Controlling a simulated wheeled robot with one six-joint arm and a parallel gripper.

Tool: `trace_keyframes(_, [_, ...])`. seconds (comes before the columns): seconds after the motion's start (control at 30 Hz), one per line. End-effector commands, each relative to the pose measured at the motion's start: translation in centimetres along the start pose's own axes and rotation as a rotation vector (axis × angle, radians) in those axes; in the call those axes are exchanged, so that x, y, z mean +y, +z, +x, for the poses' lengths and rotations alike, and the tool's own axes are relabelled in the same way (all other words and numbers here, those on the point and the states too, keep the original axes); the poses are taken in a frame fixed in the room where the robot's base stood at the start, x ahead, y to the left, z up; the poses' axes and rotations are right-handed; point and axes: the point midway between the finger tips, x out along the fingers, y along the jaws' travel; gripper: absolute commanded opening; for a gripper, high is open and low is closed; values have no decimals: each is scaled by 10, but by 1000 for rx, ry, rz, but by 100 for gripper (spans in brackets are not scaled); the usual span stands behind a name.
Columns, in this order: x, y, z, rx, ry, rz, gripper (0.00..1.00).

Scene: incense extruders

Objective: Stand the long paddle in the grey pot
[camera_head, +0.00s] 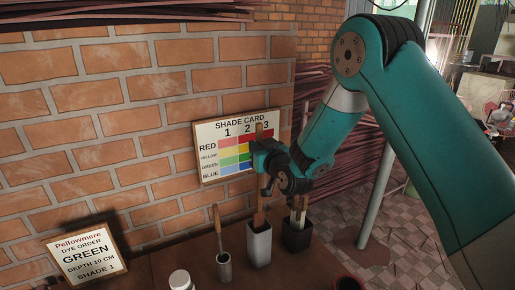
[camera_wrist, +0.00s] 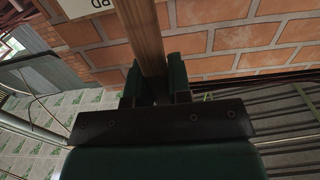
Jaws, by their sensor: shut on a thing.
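My gripper (camera_head: 262,162) is shut on a long wooden paddle (camera_head: 262,192), which is held upright. In the wrist view the paddle (camera_wrist: 147,38) runs up between the two dark green fingers (camera_wrist: 157,82). In the head view its top shows above the gripper, in front of the shade card. Its lower, reddish-brown part reaches down to the mouth of the tall grey pot (camera_head: 259,247) and appears to be inside it. The paddle's bottom end is hidden by the pot wall, so I cannot tell whether it touches the pot's floor.
A dark pot (camera_head: 297,240) holding paddles stands close right of the grey pot. A metal cup (camera_head: 224,268) with a wooden-handled tool stands left. A white jar (camera_head: 181,280) is at the front. The shade card (camera_head: 208,165) and order sign (camera_head: 87,257) are behind and left.

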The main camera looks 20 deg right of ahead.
Motion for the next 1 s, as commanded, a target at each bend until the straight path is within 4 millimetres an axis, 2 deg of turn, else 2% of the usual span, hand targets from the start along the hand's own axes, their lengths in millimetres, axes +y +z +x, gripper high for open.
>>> trace_keyframes(0.03, [0,8,0,1,0,0,0])
trace_keyframes(0.6, [0,50,0,1,-1,1,0])
trace_keyframes(1.0, [0,53,0,1,0,1,0])
